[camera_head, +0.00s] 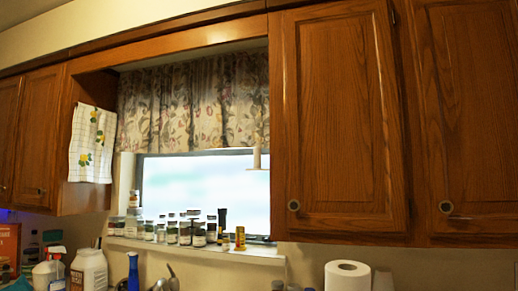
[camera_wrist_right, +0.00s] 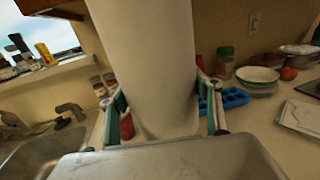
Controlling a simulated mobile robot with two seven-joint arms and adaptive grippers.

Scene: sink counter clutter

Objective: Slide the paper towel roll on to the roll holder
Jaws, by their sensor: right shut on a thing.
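The white paper towel roll (camera_head: 347,277) stands upright at the bottom edge of the head view, with its top and dark core hole showing. In the right wrist view the roll (camera_wrist_right: 150,60) fills the middle, and its upper end is cut off. My right gripper (camera_wrist_right: 163,112) is shut on the roll, with one finger on each side. A pale upright rod with a flat foot (camera_head: 257,160) shows in front of the window beside the cabinet; it may be the roll holder, but it is too small to be sure. My left gripper is not in view.
Wooden wall cabinets (camera_head: 340,120) hang above the roll. Spice jars (camera_head: 185,232) line the window sill. Bottles (camera_head: 88,270) stand at lower left. The wrist view shows a sink (camera_wrist_right: 30,150), a blue tray (camera_wrist_right: 235,97) and a bowl (camera_wrist_right: 258,75) on the counter.

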